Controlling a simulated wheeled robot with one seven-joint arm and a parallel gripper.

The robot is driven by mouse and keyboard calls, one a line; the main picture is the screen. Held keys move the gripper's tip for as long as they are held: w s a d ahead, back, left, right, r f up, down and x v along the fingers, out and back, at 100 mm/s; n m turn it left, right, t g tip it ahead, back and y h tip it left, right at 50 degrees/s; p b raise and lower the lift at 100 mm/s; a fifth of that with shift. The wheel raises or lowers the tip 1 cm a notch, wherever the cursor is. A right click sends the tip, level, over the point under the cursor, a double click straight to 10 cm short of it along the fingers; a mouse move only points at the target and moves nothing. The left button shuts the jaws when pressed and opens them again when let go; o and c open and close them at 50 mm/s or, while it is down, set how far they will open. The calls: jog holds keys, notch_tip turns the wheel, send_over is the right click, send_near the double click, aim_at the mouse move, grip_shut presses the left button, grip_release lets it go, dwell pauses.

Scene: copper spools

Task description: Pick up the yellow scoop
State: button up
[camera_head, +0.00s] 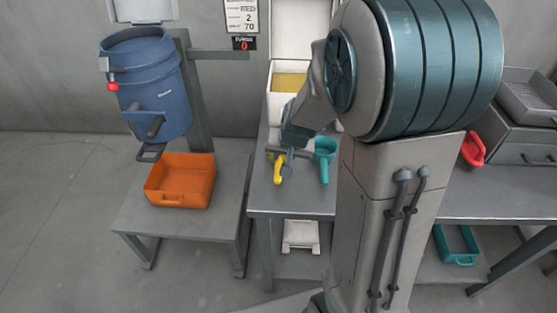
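The yellow scoop (279,171) lies on the grey middle table (262,206), its handle toward the front edge. The far part of the scoop is mostly hidden behind my gripper (287,166). My gripper points down right at the yellow scoop, overlapping it in the picture. I cannot tell whether the fingers touch the scoop or are around it. The finger opening is too small and hidden to read. A teal scoop (325,156) lies just to the right on the same table.
A white bin with yellow contents (289,82) stands behind the scoops. An orange tray (180,181) sits on a lower table at left, below a blue barrel (152,85). A red scoop (473,149) and a teal tray (456,245) are at right.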

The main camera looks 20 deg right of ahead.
aim_at(279, 164)
jog(key=b+x, duration=0.1)
jog(key=x, duration=0.6)
jog(key=shift+s+a+f+b, duration=0.15)
jog(key=shift+s+f+b, duration=0.05)
jog(key=shift+b, duration=0.15)
grip_shut()
